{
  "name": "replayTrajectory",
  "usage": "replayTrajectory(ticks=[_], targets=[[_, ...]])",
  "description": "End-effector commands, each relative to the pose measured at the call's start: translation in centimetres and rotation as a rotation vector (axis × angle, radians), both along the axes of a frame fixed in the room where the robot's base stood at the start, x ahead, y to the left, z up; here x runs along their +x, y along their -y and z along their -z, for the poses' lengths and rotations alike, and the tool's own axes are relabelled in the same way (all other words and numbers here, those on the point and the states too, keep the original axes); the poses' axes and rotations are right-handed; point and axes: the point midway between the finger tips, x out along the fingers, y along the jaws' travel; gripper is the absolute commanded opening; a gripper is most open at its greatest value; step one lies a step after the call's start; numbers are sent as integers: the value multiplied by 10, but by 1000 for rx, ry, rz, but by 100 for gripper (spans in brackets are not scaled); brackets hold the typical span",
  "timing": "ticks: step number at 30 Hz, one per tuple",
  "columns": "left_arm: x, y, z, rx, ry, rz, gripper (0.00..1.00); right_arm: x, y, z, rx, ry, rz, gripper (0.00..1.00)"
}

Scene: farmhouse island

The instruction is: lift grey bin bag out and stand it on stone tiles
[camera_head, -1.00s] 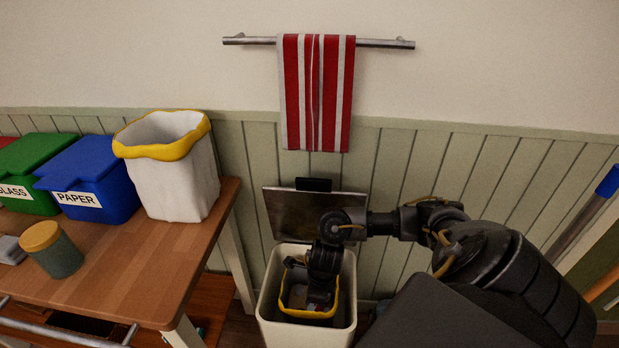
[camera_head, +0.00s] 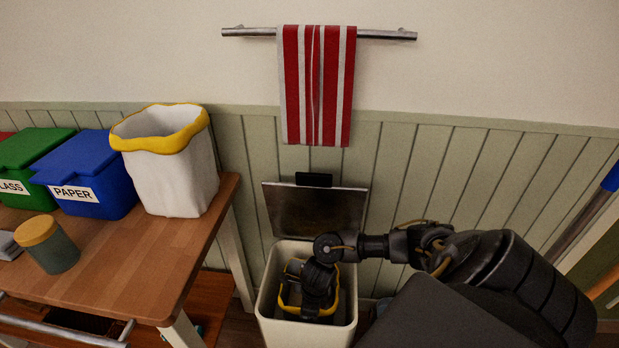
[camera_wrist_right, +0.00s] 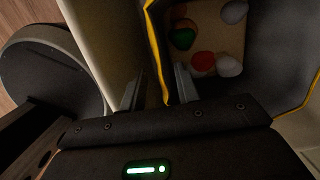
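The grey bin bag with a yellow rim (camera_head: 337,299) is inside the cream bin (camera_head: 264,304). In the right wrist view its dark grey inside (camera_wrist_right: 275,45) holds several pieces of rubbish, among them green, red and white ones. My right gripper (camera_wrist_right: 158,92) is down in the bin, its two fingers apart on either side of the bag's yellow edge. The gap still shows between them, so it is open around the edge. In the head view my arm hides the middle of the bag. My left gripper is not in view. I cannot make out stone tiles.
The bin's raised lid (camera_head: 312,212) leans near the panelled wall. To the left a wooden table (camera_head: 150,275) bears a white bag with yellow rim (camera_head: 178,180), blue PAPER box (camera_head: 97,170), green box (camera_head: 30,155) and lidded jar (camera_head: 55,250). A striped towel (camera_head: 318,90) hangs above.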

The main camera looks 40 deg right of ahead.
Motion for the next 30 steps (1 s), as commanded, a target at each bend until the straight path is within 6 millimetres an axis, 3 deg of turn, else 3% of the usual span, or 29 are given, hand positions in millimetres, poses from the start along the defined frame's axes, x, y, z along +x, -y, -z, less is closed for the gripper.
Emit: replayTrajectory(ticks=[3,11,19,30], targets=[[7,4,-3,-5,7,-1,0,1,-1,12,0,-1,2,32],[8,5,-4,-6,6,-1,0,1,-1,13,0,0,0,32],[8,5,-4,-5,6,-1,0,1,-1,13,0,0,0,0],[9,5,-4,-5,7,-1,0,1,-1,13,0,0,0,0]])
